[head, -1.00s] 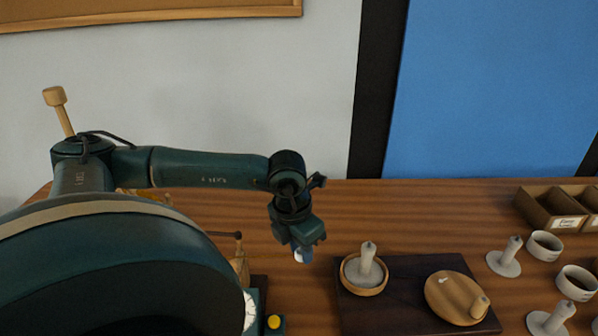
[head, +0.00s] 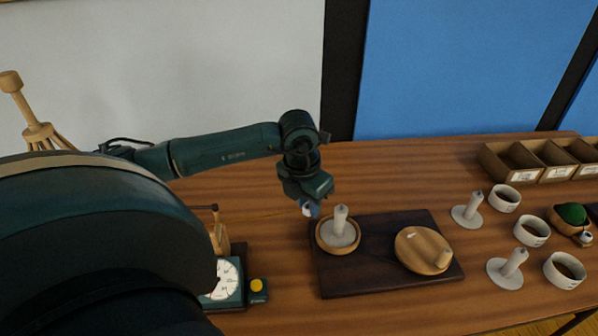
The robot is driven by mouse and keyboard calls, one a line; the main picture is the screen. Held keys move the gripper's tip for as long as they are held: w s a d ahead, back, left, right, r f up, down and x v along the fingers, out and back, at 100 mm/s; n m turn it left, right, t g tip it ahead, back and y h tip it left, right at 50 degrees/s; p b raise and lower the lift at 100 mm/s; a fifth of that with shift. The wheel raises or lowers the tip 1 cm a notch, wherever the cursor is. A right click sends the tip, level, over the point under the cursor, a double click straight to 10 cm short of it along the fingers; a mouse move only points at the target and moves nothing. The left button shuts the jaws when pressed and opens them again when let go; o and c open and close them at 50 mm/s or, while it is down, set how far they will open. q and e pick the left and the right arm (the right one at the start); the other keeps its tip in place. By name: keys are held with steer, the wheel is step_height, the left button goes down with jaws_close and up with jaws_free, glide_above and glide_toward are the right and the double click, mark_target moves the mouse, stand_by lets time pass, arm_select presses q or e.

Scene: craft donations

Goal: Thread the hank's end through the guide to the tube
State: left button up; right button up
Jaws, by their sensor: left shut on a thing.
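My left gripper (head: 308,206) points down beside the left edge of a dark board. It is shut on a small blue-and-white thing (head: 310,212), mostly hidden by the fingers. Just right of it on the board, a round wooden bowl (head: 325,243) has a pale upright post (head: 340,220) in it. A round wooden lid-like piece (head: 415,247) with a peg lies farther right on the board. A green ball of yarn (head: 572,213) sits in a wooden bowl at the right edge. I cannot make out a loose yarn end, or which thing is the guide or tube. My right gripper is not in view.
The dark board (head: 375,280) lies mid-table. Pale posts on discs (head: 467,214) and white cups (head: 532,231) stand to its right. Labelled open boxes (head: 520,163) stand behind. A dial device (head: 225,283) with a yellow button (head: 257,285) is at left. Bare wood lies behind the board.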

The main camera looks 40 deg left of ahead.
arm_select(q)
steer(key=w+d, duration=0.1)
steer(key=w, duration=0.1)
steer(key=r+p, duration=0.1)
glide_above(340, 210)
steer(key=shift+s+r, duration=0.15)
steer(key=shift+w, duration=0.2)
steer(key=shift+f+b, duration=0.45)
steer(key=shift+f, duration=0.1)
steer(key=shift+f+b, duration=0.35)
steer(key=shift+f, duration=0.35)
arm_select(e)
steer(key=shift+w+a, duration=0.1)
arm_select(q)
steer(key=o, duration=1)
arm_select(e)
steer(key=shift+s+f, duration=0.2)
